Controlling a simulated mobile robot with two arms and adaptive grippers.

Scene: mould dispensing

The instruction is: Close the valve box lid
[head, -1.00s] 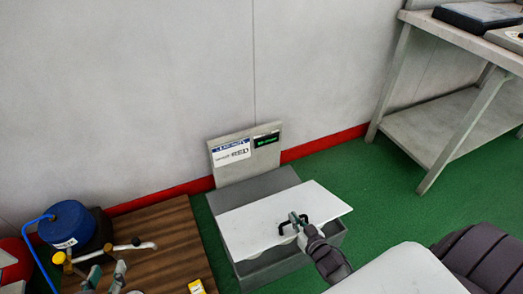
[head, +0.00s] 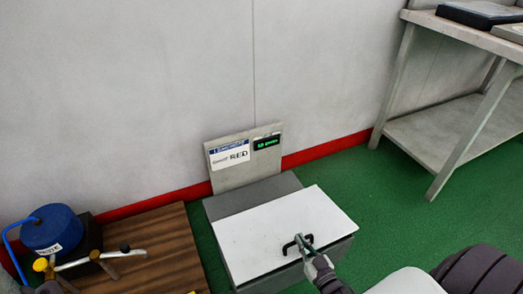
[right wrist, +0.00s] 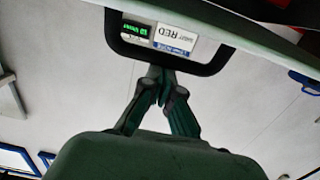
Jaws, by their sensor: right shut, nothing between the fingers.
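The valve box (head: 300,270) is a grey box on the green floor against the wall. Its white lid (head: 265,225) lies nearly flat over the top; whether a thin gap is left at the front rim I cannot tell. A black handle (head: 288,246) stands near the lid's front edge. My right gripper (head: 302,241) is shut and empty, its tips at the handle. In the right wrist view, the closed fingertips (right wrist: 158,74) are at the bar of the handle (right wrist: 113,43), with the lid (right wrist: 260,40) across the top.
A panel with a RED label and green display (head: 243,160) stands behind the box. A wooden board (head: 165,240) with a blue drum (head: 52,229) and pipework lies at left. A metal table (head: 430,120) stands at right. Green floor (head: 400,205) between is clear.

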